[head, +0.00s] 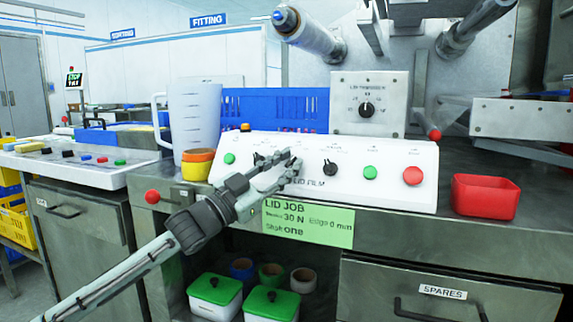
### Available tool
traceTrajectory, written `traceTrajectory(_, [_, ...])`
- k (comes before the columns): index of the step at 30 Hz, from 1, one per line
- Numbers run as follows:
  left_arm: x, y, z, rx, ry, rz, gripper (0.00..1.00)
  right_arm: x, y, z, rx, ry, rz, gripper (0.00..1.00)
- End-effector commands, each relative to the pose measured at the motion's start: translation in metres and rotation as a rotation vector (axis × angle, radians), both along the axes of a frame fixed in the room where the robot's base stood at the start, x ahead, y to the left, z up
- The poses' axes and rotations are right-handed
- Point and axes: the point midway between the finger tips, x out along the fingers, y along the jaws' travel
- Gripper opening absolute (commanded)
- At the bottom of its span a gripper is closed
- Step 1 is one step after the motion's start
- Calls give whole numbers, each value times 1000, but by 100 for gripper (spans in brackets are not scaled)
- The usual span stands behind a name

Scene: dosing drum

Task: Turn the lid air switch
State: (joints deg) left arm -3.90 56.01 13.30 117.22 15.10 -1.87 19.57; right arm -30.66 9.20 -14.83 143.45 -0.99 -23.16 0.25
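The white control panel (390,155) stands on the bench and bears a black rotary switch (330,168), a green button (229,158), another green button (370,172) and a red button (413,175). Another dark knob (260,158) is partly hidden behind my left gripper. The small labels are too small to read, so I cannot tell which is the lid air switch. My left gripper (291,164) is in front of the panel, left of the black rotary switch, its two fingers apart with nothing seen between them. Contact with the panel cannot be told. My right gripper is not in view.
A green job card (308,224) hangs below the panel. A grey box with a dial (367,108) stands behind it. A red bin (485,196) is at the right, a clear jug (195,115) and stacked cups (197,165) at the left. A red knob (152,197) juts from the bench front.

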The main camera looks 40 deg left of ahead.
Motion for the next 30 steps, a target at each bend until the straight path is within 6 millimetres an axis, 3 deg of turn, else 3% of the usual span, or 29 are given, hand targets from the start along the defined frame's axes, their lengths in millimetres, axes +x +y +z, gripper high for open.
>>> traceTrajectory(11, [-6,3,-10,-4,14,3,30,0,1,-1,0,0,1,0])
traceTrajectory(30, [-95,25,-38,-2,3,0,30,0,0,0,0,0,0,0])
